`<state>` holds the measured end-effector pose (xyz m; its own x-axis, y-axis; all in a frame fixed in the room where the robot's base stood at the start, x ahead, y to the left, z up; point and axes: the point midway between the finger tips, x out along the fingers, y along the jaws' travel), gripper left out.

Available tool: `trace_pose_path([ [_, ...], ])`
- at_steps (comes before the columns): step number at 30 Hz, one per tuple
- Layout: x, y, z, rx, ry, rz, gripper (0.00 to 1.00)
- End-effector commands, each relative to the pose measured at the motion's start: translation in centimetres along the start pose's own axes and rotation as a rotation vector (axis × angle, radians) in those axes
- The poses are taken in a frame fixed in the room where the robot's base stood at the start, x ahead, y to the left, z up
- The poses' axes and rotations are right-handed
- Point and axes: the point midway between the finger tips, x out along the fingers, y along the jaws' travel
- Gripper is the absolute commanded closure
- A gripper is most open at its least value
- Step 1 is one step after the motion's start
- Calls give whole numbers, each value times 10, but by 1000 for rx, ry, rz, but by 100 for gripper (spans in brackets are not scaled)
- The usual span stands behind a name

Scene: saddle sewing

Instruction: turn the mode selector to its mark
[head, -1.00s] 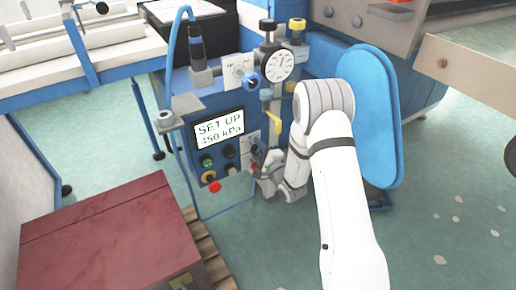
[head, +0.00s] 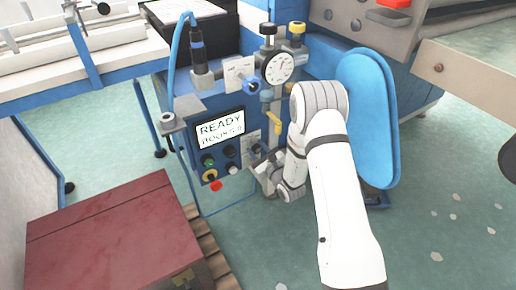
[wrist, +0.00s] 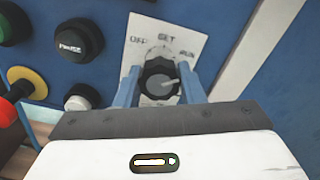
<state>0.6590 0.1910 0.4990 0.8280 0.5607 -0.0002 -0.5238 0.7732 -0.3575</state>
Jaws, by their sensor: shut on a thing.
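The mode selector (wrist: 159,76) is a black round knob on a white plate (wrist: 150,28) marked OFF, SET and RUN, seen in the wrist view. Its pale pointer line points to the right side, toward the RUN side. My gripper (wrist: 159,82) has its two blue fingers on either side of the knob, shut on it. In the head view my gripper (head: 266,174) is at the lower right of the blue control box, and the knob is mostly hidden there. The display (head: 221,128) on the box reads READY, with a smaller line below it.
Black, green, yellow-ringed and red buttons (head: 216,186) sit left of the selector. A round dial gauge (head: 279,67) and a yellow lever (head: 274,124) stand above my gripper. A dark red box (head: 110,235) is at the lower left. A blue padded panel (head: 368,110) is right of my arm.

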Motion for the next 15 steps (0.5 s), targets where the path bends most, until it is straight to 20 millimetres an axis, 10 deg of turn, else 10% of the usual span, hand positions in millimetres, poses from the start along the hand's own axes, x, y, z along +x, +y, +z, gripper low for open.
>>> trace_pose_path([
  [15,0,0,0,120,1,-3,87],
])
